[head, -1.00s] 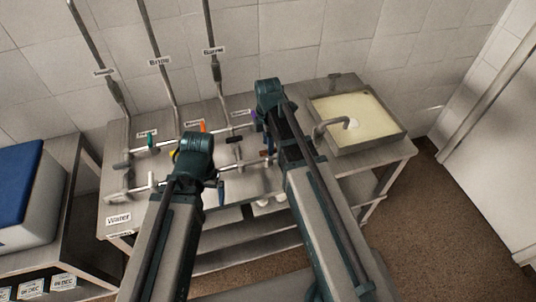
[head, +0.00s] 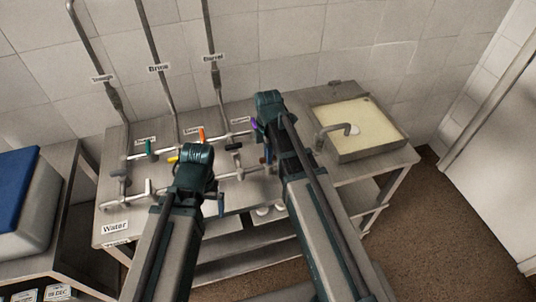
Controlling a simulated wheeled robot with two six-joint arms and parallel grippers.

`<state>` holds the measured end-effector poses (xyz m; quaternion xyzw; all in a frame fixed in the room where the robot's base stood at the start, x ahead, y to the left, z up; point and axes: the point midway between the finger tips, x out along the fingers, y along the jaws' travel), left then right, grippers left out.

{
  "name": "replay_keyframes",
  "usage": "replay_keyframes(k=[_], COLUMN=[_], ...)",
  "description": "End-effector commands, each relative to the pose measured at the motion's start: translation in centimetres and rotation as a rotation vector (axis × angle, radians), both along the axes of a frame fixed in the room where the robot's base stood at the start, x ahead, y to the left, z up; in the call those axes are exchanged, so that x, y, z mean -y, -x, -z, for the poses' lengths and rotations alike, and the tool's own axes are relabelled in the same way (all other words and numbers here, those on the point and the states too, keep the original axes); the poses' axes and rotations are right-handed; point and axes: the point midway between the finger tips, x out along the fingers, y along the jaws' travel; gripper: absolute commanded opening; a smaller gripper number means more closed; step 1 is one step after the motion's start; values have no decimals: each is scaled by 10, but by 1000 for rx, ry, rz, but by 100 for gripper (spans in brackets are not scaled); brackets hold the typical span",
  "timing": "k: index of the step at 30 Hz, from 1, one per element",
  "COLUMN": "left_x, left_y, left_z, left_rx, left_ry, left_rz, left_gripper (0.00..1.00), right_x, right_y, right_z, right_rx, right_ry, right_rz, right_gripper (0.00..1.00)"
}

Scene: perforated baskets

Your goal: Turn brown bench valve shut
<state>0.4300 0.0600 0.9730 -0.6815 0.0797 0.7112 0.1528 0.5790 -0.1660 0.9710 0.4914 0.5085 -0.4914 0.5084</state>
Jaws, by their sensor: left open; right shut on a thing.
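The steel bench carries a pipe rig with several coloured valve handles. The brown handle is no longer clear; only a small dark piece shows at the left edge of my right arm, where the brown bench valve (head: 262,160) sits. My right gripper (head: 268,168) reaches down there, its jaws mostly hidden behind my arm, shut on the valve's handle. My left gripper (head: 220,203) hangs over the front of the rig, open, its jaws largely hidden by its arm. I cannot tell whether it touches anything.
Green (head: 148,148), orange (head: 201,134) and black (head: 234,147) handles stand close by on the rig. A blue-lidded box (head: 20,200) stands on the left table. Pipes rise along the wall.

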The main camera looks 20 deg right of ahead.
Motion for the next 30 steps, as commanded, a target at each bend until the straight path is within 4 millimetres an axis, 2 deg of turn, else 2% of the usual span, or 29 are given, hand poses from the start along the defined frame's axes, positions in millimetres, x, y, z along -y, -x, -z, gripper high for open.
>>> replay_keyframes(k=[11,30], left_x=[0,0], left_y=[0,0], left_z=[0,0], left_rx=[0,0], left_ry=[0,0], left_rz=[0,0], left_gripper=[100,100], right_x=[0,0], right_y=[0,0], right_z=[0,0], right_rx=[0,0], right_ry=[0,0], right_rz=[84,657], right_gripper=[0,0])
